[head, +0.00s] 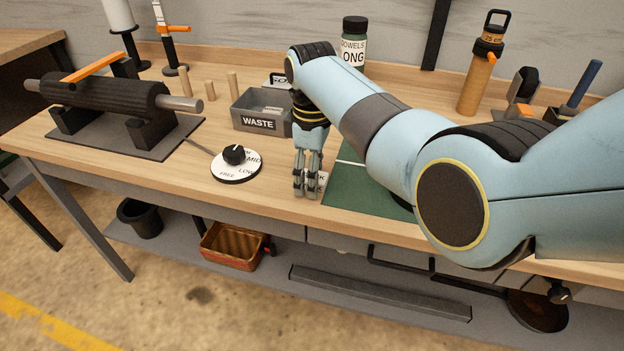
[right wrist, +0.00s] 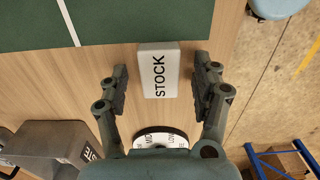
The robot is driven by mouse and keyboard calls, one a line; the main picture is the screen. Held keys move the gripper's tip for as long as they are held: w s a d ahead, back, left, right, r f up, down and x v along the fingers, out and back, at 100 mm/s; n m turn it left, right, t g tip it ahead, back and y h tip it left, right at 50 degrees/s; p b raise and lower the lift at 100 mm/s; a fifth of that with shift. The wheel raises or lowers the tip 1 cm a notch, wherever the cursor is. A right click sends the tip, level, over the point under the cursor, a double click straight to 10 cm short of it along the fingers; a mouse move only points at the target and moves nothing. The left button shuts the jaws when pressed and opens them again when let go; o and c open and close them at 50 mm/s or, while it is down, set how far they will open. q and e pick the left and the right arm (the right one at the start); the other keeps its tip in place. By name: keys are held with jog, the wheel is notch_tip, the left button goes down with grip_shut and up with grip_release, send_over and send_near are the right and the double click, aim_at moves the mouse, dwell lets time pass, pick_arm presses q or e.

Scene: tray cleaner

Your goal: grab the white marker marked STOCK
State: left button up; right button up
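The white marker (right wrist: 158,70) marked STOCK lies on the wooden bench between the fingers of my right gripper in the right wrist view. My right gripper (right wrist: 160,88) is open, with a gap between each finger and the marker. In the head view my right gripper (head: 308,188) points down at the bench near the left edge of the green mat. There the marker is mostly hidden behind the fingers; only a small white bit (head: 322,179) shows. My left gripper is in neither view.
The green mat (head: 352,198) lies right beside the marker. A round dial (head: 237,173) sits to the left, and the grey WASTE bin (head: 258,124) stands behind. A roller on a stand (head: 105,97) is at far left. The bench's front edge is close.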

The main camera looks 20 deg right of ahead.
jog(key=c, duration=1.1)
